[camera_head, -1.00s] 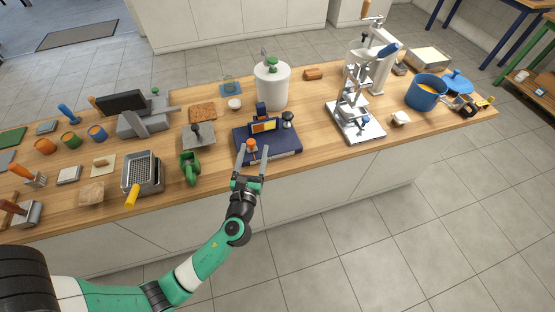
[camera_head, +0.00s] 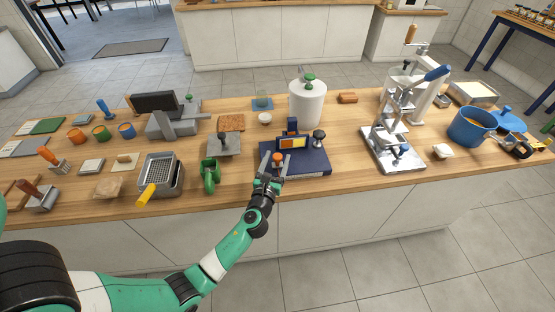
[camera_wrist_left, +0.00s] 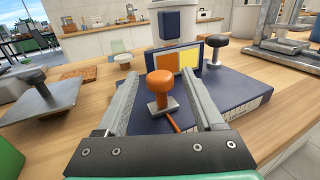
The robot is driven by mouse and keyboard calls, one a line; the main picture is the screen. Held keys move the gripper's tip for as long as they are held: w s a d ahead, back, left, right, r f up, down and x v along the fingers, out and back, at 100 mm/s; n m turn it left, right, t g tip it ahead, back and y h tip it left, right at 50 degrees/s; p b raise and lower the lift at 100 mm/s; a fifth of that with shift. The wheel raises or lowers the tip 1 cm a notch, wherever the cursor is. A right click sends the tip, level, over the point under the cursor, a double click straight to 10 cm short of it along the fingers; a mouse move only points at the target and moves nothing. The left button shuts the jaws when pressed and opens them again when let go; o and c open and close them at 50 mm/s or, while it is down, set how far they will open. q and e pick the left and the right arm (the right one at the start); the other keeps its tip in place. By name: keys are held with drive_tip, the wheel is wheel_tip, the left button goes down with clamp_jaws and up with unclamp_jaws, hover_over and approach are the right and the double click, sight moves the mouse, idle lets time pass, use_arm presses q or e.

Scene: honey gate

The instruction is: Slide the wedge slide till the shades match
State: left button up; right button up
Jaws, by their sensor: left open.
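A dark blue device (camera_head: 310,160) lies flat near the counter's front edge. An upright frame on it holds a colour window (camera_head: 293,143), which also shows in the left wrist view (camera_wrist_left: 188,58) with amber and yellow panels side by side. The wedge itself is not clearly distinguishable.
A white canister (camera_head: 307,103) stands behind the device. A metal press stand (camera_head: 393,148) is to the right. The counter between device and stand is clear.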

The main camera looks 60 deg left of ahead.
use_arm(q)
drive_tip(key=shift+w+a, duration=0.45)
drive_tip(key=shift+a, duration=0.1)
clamp_jaws()
idle(1.0)
